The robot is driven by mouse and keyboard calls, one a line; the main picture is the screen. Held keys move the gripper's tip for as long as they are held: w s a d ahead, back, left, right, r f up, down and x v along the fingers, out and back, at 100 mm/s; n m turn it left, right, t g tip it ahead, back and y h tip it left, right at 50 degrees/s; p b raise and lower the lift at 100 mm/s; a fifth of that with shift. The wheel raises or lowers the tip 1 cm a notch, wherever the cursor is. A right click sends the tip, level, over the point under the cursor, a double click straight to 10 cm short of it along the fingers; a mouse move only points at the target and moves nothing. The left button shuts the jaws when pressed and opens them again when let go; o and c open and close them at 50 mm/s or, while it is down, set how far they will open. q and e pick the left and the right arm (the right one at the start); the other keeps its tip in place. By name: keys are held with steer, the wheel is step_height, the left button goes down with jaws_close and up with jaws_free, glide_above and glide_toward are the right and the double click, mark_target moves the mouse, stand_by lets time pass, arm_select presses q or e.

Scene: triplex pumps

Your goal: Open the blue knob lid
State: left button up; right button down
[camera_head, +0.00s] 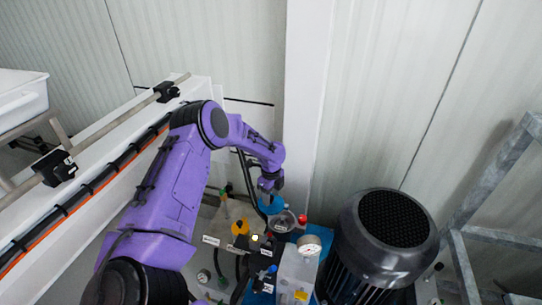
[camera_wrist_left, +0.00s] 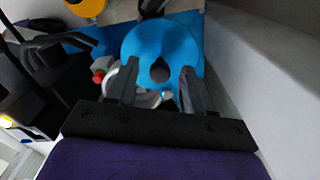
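The blue knob lid (camera_wrist_left: 160,40) is a round blue disc with a dark round spot at its middle. It fills the upper middle of the left wrist view. In the head view, part of its blue edge (camera_head: 276,207) shows below my left gripper (camera_head: 270,188). In the left wrist view my left gripper (camera_wrist_left: 160,68) has its two fingers apart, with nothing seen held between them. The fingertips overlap the near part of the disc; whether they touch it cannot be told. My right gripper is in neither view.
A large dark motor (camera_head: 385,245) stands right of the lid. A white wall column (camera_head: 305,100) rises behind.

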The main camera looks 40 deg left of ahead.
arm_select(q)
step_height(320, 180, up, 10)
steer(key=shift+r, duration=0.25)
stand_by(0.5)
